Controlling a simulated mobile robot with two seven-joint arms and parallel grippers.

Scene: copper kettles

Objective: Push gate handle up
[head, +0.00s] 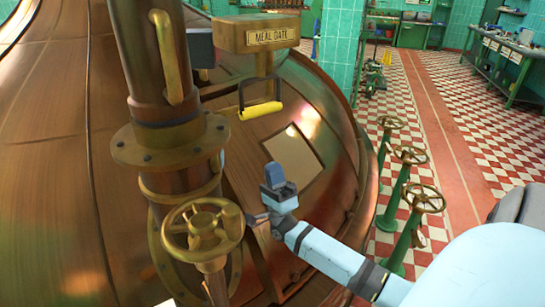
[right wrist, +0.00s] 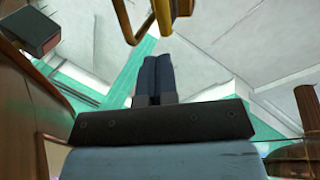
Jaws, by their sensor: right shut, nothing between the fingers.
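The gate handle (head: 260,110) is a yellow bar in a metal loop. It hangs below a brass box labelled MEAL GATE (head: 258,36) on the copper kettle (head: 60,150). My right gripper (head: 274,170) is shut and empty, with its dark blue fingers pointing up. In the head view it is below the handle, with a visible gap between them. My left gripper is not in view.
A thick copper pipe (head: 160,80) with a brass handwheel (head: 203,231) stands left of my right gripper. Several green-stemmed handwheels (head: 410,155) stand on the checkered floor at right. Workbenches (head: 505,60) are at the far right.

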